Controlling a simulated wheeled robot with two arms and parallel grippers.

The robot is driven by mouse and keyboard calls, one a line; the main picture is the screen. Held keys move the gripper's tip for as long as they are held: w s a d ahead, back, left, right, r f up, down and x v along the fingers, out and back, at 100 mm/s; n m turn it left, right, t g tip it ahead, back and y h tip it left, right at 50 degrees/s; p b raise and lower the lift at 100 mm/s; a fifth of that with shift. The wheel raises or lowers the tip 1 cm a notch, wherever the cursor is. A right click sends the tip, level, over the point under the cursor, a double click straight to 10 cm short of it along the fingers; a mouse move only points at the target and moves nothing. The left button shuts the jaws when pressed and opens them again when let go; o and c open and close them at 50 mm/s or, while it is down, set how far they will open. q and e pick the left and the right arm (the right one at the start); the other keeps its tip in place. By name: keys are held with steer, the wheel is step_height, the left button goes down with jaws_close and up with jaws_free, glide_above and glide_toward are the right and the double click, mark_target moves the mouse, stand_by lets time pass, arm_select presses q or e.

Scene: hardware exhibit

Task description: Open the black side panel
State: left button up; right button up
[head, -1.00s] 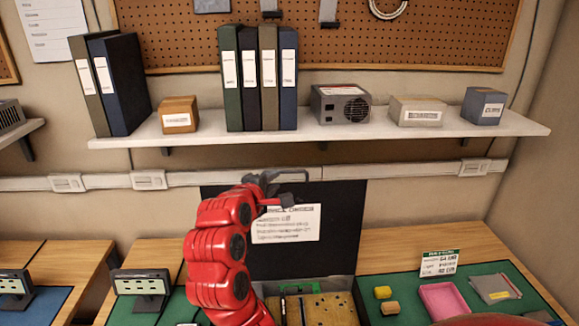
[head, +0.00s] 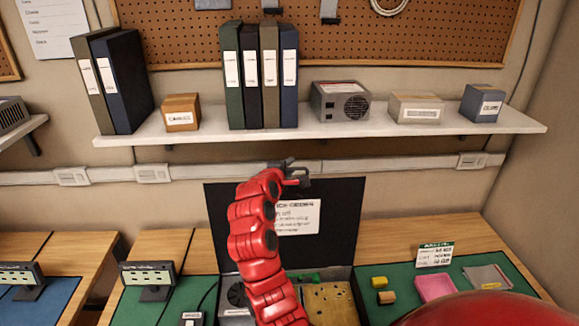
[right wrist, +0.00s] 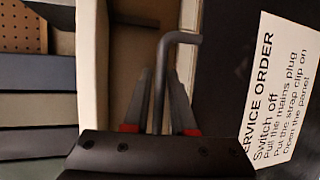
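A black panel (head: 340,222) stands upright behind an open case lying on the bench. It bears a white sheet (head: 302,220) headed SERVICE ORDER, whose left part my red right arm hides in the head view. The panel also shows in the right wrist view (right wrist: 222,80), to the right of the fingers. My right gripper (head: 298,174) is near the panel's top edge. In the right wrist view its fingers (right wrist: 160,85) stand apart, with a dark bent rod (right wrist: 161,62) between them. Contact with the panel cannot be told. My left gripper is out of view.
The case shows a fan (head: 237,295) and a tan board (head: 328,302). A shelf (head: 350,132) with binders and boxes hangs above. A pink tray (head: 434,288), small blocks and a sign (head: 435,255) stand at right; a small display (head: 148,275) stands at left.

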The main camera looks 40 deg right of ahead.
jaws_close()
stand_by(1.2)
